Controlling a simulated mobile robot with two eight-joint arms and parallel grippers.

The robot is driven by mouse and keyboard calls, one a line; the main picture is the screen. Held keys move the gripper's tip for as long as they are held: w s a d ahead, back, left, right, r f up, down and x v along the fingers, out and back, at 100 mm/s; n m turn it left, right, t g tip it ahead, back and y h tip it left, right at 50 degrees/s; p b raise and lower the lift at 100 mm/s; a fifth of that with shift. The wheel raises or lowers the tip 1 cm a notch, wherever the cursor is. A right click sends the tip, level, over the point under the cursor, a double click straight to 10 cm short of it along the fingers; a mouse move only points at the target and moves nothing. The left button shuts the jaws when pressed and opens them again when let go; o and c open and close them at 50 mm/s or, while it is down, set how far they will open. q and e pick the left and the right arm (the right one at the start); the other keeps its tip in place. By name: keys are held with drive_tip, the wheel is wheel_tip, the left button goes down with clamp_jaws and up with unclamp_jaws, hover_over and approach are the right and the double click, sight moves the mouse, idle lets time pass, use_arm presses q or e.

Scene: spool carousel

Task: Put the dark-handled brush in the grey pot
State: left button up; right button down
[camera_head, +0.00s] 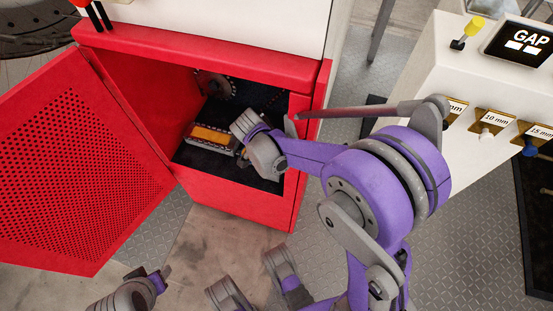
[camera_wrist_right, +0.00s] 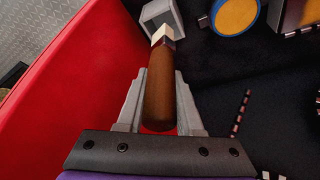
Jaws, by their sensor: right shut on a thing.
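In the right wrist view, my right gripper (camera_wrist_right: 159,82) is shut on the brush (camera_wrist_right: 159,92), its fingers on either side of the brown handle. The brush's pale collar points away from the gripper toward the grey pot (camera_wrist_right: 151,19), a small square open-topped holder. The collar overlaps the pot's near rim in the picture; I cannot tell whether its tip is inside. In the head view, my right gripper (camera_head: 243,156) is inside the red cabinet and the brush is not clearly visible. My left gripper (camera_head: 160,279) is low at the left, outside the cabinet, its jaws unclear.
The red cabinet (camera_head: 270,62) has its perforated door (camera_head: 80,165) swung open to the left. An orange-topped box (camera_head: 211,136) and a chain-edged wheel (camera_head: 214,85) are inside. In the wrist view, a red wall (camera_wrist_right: 75,85) runs close on the left; dark floor lies right.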

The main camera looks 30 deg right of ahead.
drive_tip(key=shift+f+b, duration=0.8)
drive_tip(key=shift+f, duration=1.7)
drive_tip(key=shift+f, duration=0.1)
drive_tip(key=c, duration=0.6)
unclamp_jaws()
drive_tip(key=shift+o, duration=0.2)
drive_tip(key=p+v, duration=0.3)
drive_tip(key=v, duration=0.9)
drive_tip(key=shift+p, duration=0.3)
